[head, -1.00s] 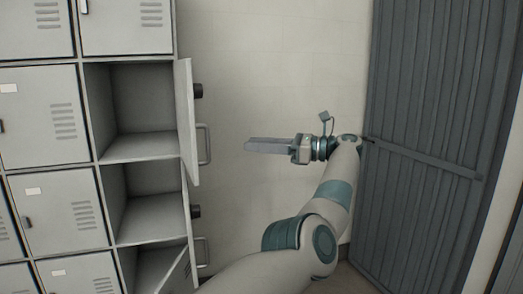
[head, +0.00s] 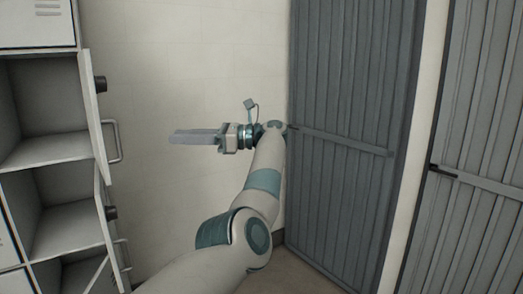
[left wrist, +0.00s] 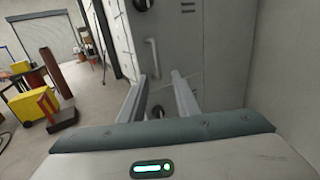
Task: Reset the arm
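My left gripper (head: 172,137) is at the end of my left arm, which reaches up from the bottom of the head view. Its long grey fingers point left, toward the open lockers, and look level. In the left wrist view the two fingers (left wrist: 163,76) are apart with nothing between them, so it is open and empty. In the head view a gap of plain wall separates the fingertips from the nearest open locker door (head: 94,110). My right gripper is in neither view.
Grey lockers with open, empty compartments (head: 45,150) stand at the left. A slatted blue-grey door (head: 345,90) is close behind my wrist, and another (head: 465,120) is at the far right. A yellow bin (left wrist: 35,108) stands on the floor in the wrist view.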

